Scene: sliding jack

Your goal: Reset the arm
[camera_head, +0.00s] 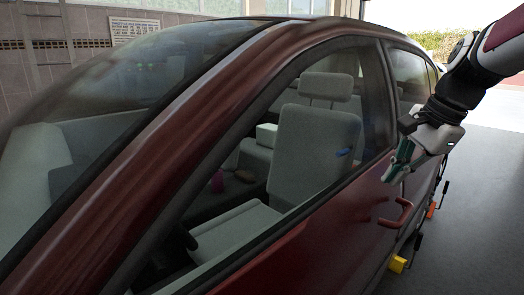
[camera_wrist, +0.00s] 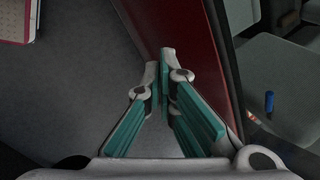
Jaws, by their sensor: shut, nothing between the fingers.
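My gripper (camera_head: 398,168) is in the head view at the right, beside the car's side window and above the red door handle (camera_head: 397,213). Its green-padded fingers point down and look shut and empty. In the wrist view the fingers of my gripper (camera_wrist: 165,58) come together at the tips, next to the red door edge. My arm (camera_head: 460,85) reaches in from the upper right of the head view. I cannot tell from these views whether the gripper touches the car.
A dark red car (camera_head: 330,240) fills most of the head view, with grey seats (camera_head: 312,150) inside. A blue item (camera_wrist: 269,102) lies on a seat. Yellow (camera_head: 398,264) and orange objects are on the floor along the car. Grey floor is open at the right.

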